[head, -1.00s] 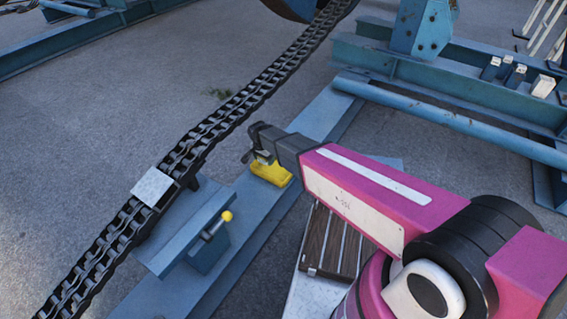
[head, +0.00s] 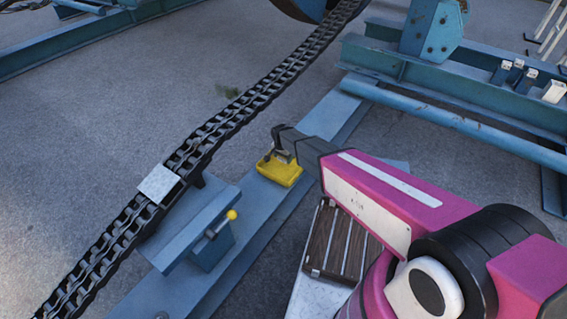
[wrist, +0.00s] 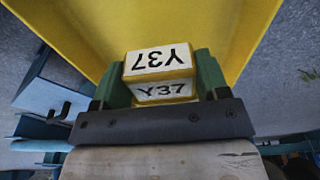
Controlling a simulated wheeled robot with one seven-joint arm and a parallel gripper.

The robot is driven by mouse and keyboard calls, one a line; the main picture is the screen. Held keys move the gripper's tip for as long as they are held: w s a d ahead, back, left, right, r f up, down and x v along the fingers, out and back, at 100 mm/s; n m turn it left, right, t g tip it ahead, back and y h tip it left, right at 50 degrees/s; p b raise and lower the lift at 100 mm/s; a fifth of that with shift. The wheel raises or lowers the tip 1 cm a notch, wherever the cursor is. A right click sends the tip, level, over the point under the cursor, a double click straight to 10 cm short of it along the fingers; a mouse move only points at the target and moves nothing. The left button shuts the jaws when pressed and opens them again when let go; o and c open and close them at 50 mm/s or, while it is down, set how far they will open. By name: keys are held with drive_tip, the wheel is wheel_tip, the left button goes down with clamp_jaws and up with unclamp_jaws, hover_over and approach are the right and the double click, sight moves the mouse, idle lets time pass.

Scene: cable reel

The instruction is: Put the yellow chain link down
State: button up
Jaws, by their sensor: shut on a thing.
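The yellow chain link (wrist: 160,72) carries white labels marked "Y37" and sits between the green fingers of my gripper (wrist: 163,82) in the wrist view. My gripper is shut on it. A yellow tray (wrist: 60,25) fills the upper part of that view around and beyond the link. In the head view, the tray (head: 279,175) rests on a blue beam, and my gripper (head: 281,157) is at it, pointing down. The link cannot be made out there. Whether it touches the tray floor cannot be told.
A black chain (head: 215,125) runs diagonally left of the tray, with a pale plate (head: 159,184) on it. A blue stand with a yellow-knobbed lever (head: 232,214) is at the front left. A slatted wooden board (head: 338,240) lies below my arm. Blue frames stand at the back right.

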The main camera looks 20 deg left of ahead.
sight(284, 162)
drive_tip(key=shift+f, duration=1.95)
drive_tip(key=shift+f, duration=0.2)
drive_tip(key=o, duration=1.3)
drive_tip(key=shift+c, duration=0.2)
drive_tip(key=shift+r, duration=0.1)
wheel_tip(284, 162, up, 12)
drive_tip(key=s, duration=0.1)
drive_tip(key=shift+s+a, duration=0.2)
drive_tip(key=shift+s, duration=0.05)
drive_tip(key=shift+d, duration=0.1)
